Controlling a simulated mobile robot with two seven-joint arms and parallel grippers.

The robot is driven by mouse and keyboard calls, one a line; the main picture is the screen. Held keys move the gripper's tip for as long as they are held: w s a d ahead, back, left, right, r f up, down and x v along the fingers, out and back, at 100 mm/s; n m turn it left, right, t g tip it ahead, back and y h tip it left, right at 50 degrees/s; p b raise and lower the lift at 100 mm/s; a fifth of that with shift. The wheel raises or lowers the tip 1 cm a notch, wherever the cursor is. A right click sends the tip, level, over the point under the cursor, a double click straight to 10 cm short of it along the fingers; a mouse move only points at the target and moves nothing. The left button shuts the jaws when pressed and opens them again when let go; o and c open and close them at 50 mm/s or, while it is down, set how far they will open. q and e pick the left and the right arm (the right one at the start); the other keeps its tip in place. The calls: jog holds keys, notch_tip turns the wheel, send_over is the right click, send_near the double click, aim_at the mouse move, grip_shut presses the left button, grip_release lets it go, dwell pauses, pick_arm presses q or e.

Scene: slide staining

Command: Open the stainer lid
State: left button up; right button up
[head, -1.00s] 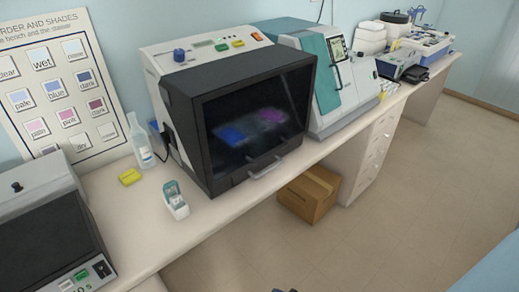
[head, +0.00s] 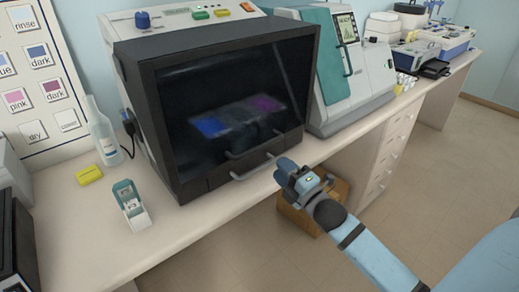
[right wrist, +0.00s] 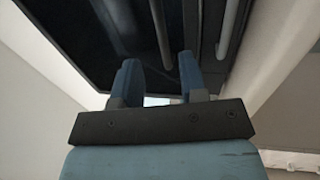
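The stainer is a white box with a black front lid (head: 230,100). The lid is down, with blue and purple patches behind its dark window. A grey bar handle (head: 255,169) runs along its lower front edge. My right gripper (head: 283,169) is by the right end of this handle. In the right wrist view my right gripper (right wrist: 157,65) is open, its blue fingers spread and pointing at the dark lid (right wrist: 80,40). Two grey bars show beyond the fingers there, one perhaps a reflection; no grip on either is visible. My left gripper is out of view.
A teal and white machine (head: 340,70) stands right of the stainer. A small slide box (head: 131,205), a yellow block (head: 89,174) and a clear bottle (head: 103,132) stand on the bench to the left. A cardboard box (head: 300,218) sits below the bench.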

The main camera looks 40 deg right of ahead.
aim_at(259, 146)
jog(key=x, duration=0.9)
jog(key=shift+w+a, duration=0.15)
jog(key=shift+w, duration=0.2)
grip_shut()
